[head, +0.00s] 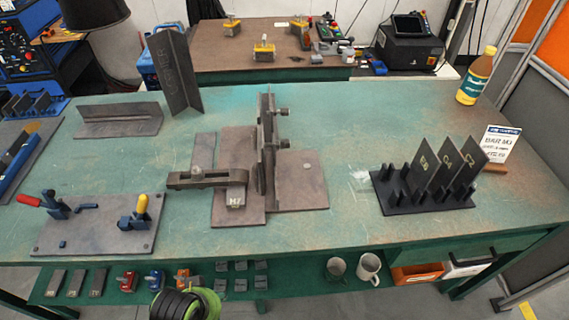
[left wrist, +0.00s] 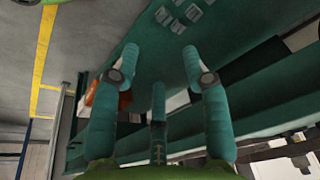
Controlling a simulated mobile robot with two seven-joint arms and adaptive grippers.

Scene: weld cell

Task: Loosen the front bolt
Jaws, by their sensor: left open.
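Two bolts stick out to the right from the dark upright plate (head: 266,150) at the middle of the table. The rear bolt (head: 283,112) is farther from me and the front bolt (head: 283,141) is nearer. The upright plate stands on flat rusty-brown base plates (head: 300,185). My left gripper (left wrist: 160,52) is open and empty in the left wrist view, its teal fingers spread over the lower shelf. In the head view only a black and green part of my left arm shows at the bottom edge, well below the bolts. My right gripper is not in view.
A slotted dark bar (head: 205,179) lies left of the upright plate. A clamp plate (head: 100,225) is at front left, a black rack (head: 425,195) with upright plates at right. A bottle (head: 476,78) stands at back right. Mugs (head: 368,268) sit on the lower shelf.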

